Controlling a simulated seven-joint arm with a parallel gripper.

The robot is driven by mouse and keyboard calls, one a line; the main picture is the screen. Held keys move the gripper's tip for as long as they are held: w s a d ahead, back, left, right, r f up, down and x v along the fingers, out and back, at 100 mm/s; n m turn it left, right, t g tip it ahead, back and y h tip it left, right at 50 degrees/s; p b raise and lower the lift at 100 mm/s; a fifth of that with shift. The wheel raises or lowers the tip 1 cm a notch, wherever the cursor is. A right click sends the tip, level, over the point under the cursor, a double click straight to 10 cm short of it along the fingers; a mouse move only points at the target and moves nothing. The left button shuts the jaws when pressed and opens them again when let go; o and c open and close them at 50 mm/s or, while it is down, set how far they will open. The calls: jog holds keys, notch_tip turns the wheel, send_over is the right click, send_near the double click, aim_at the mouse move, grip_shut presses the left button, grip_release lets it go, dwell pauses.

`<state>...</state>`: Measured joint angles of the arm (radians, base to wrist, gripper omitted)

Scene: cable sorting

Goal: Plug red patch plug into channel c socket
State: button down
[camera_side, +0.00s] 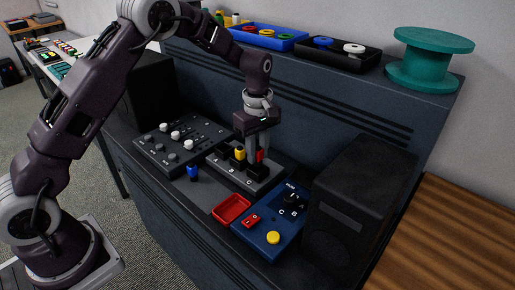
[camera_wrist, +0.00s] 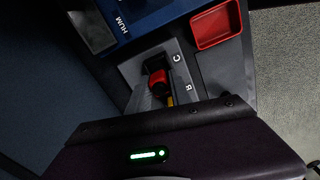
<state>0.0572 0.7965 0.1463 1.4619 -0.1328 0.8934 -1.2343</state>
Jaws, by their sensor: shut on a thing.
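The red patch plug (camera_side: 260,155) is held between the fingers of my gripper (camera_side: 252,153), upright over the far right end of the grey socket box (camera_side: 262,183). In the wrist view the red plug (camera_wrist: 159,82) is beside the dark channel C socket (camera_wrist: 155,64), near the letter C. I cannot tell whether its tip is inside the socket. A yellow plug (camera_side: 239,154) stands at the middle of the box, near B; a sliver of it shows in the wrist view (camera_wrist: 170,101). My fingers partly hide the red plug.
A blue plug (camera_side: 192,172) stands on the desk left of the box. A red tray (camera_side: 231,209) and a blue panel (camera_side: 262,232) with a dial and yellow button lie in front. A mixer (camera_side: 180,146) is left, a black speaker (camera_side: 352,215) right.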

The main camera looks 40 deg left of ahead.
jog(key=shift+f, duration=1.35)
dwell(0.6)
jog(key=c, duration=1.1)
grip_release()
jog(key=shift+o, duration=0.2)
jog(key=o, duration=0.4)
jog(key=shift+o, duration=0.2)
jog(key=shift+r, duration=0.1)
